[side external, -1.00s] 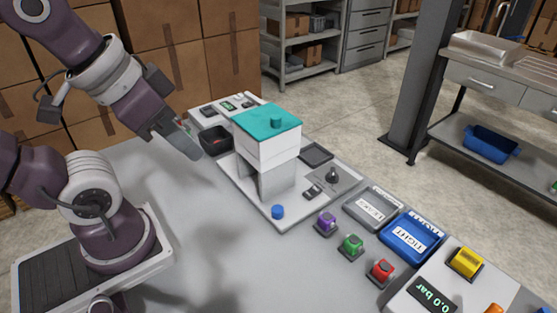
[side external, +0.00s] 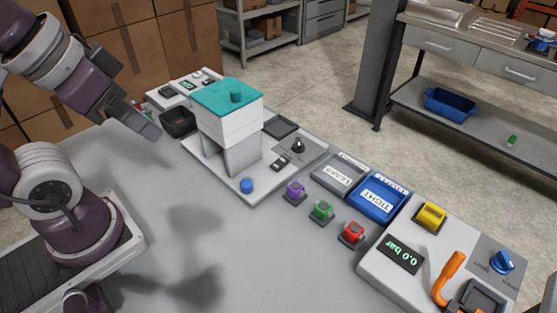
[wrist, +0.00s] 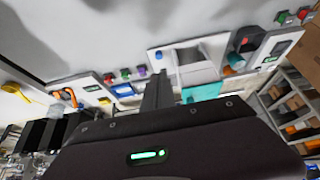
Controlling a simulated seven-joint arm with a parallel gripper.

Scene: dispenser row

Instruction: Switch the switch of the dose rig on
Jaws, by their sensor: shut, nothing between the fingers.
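The likely dose rig is a white tower with a teal lid (side external: 232,97) on a pale base plate (side external: 245,198); I cannot read a name on it. On this plate are a small dark switch (side external: 280,163), a black knob (side external: 298,146) and a blue button (side external: 246,186). The switch's position is too small to tell. My gripper (side external: 150,130) is shut and empty, in the air left of the tower and apart from it. In the wrist view, my gripper's fingers (wrist: 158,88) point towards the rig, whose teal lid (wrist: 202,92) shows beside them.
Purple (side external: 295,191), green (side external: 321,210) and red (side external: 351,232) buttons, grey (side external: 340,172) and blue (side external: 380,195) trays, and a pressure rig (side external: 380,268) lie rightward. The front table is clear.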

